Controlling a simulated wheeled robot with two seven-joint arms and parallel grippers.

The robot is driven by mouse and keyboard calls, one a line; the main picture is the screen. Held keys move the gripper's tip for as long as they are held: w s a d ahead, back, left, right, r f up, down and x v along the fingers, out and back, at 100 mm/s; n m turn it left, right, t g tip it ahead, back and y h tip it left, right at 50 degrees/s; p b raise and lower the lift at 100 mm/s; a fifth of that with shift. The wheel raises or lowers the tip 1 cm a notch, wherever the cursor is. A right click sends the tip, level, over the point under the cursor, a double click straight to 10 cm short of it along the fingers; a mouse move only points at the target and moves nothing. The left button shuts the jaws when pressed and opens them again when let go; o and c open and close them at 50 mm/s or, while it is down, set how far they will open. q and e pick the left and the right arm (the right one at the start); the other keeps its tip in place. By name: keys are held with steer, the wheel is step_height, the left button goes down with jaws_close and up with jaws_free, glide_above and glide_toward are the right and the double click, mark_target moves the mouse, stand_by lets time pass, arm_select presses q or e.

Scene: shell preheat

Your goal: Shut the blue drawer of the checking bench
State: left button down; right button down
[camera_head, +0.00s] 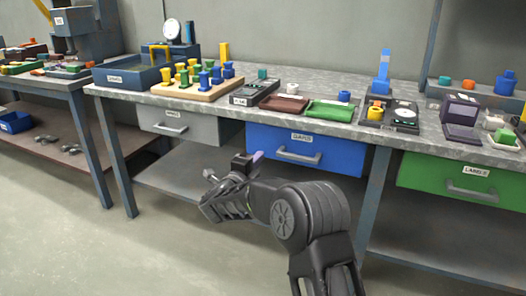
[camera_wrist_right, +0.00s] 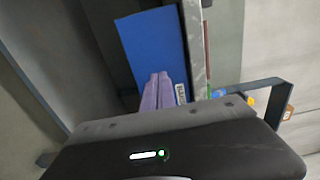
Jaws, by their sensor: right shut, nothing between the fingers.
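The blue drawer (camera_head: 345,153) is in the middle of the checking bench (camera_head: 225,103), under its grey top. It has a grey bar handle (camera_head: 299,158) and a white label. No open inside shows above its front, and I cannot tell if it is fully flush. My right gripper (camera_head: 257,156) is shut and empty, its purple fingers near the drawer's lower left side. In the right wrist view the shut fingers (camera_wrist_right: 157,92) overlap the blue front (camera_wrist_right: 150,45); I cannot tell if they touch it. My left gripper is not in view.
A grey drawer (camera_head: 190,127) is to the left and a green drawer (camera_head: 430,177) to the right. A bench leg (camera_head: 374,190) stands between blue and green. The top carries a peg board (camera_head: 200,91), a red tray (camera_head: 283,104) and a green tray (camera_head: 330,111). The floor in front is clear.

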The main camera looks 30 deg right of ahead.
steer(key=v, duration=0.4)
steer(key=shift+s+a, duration=0.1)
steer(key=shift+f, duration=0.1)
stand_by(0.3)
